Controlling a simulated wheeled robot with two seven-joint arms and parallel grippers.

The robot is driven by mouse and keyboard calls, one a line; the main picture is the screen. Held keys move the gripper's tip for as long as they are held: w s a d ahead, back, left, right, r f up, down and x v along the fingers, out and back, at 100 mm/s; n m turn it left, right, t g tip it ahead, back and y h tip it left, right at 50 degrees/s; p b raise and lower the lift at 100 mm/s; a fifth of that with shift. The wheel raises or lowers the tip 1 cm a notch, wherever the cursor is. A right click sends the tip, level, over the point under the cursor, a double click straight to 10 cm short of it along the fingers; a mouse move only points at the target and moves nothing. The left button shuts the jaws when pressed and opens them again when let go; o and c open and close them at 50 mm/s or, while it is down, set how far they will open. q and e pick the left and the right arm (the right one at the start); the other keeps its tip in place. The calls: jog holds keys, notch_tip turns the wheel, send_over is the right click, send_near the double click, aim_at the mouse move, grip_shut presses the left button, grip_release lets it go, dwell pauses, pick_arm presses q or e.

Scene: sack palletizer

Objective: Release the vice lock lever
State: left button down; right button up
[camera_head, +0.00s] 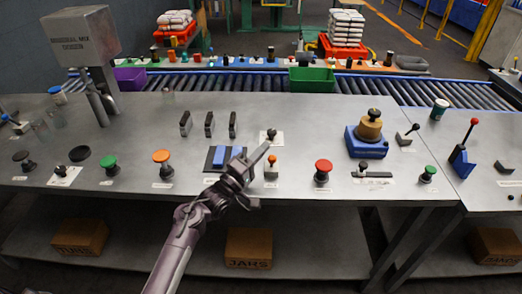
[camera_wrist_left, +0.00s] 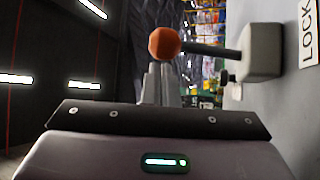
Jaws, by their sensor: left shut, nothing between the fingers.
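The lock lever has an orange ball knob (camera_wrist_left: 163,43) on a dark stem, with a pale grey base (camera_wrist_left: 262,50). A label reading LOCK (camera_wrist_left: 309,35) lies beside it in the left wrist view. In the head view the orange knob (camera_head: 271,158) stands just right of my left gripper (camera_head: 268,146). My left gripper's fingers (camera_wrist_left: 158,84) are shut with nothing between them. Their tips appear right at the knob; I cannot tell whether they touch it. A small vice with blue jaws (camera_head: 236,153) sits left of the lever, partly hidden by my gripper. My right gripper is not in view.
A red button (camera_head: 323,166) stands right of the lever, and an orange button (camera_head: 161,157) stands to the left. A blue fixture with a brass knob (camera_head: 368,130) is at the right. Behind the bench top (camera_head: 300,115) runs a roller conveyor (camera_head: 220,82) with a green bin (camera_head: 311,80).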

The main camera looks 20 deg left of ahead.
pick_arm(q)
jog(key=shift+b+v, duration=0.65)
jog(key=shift+v, duration=3.3)
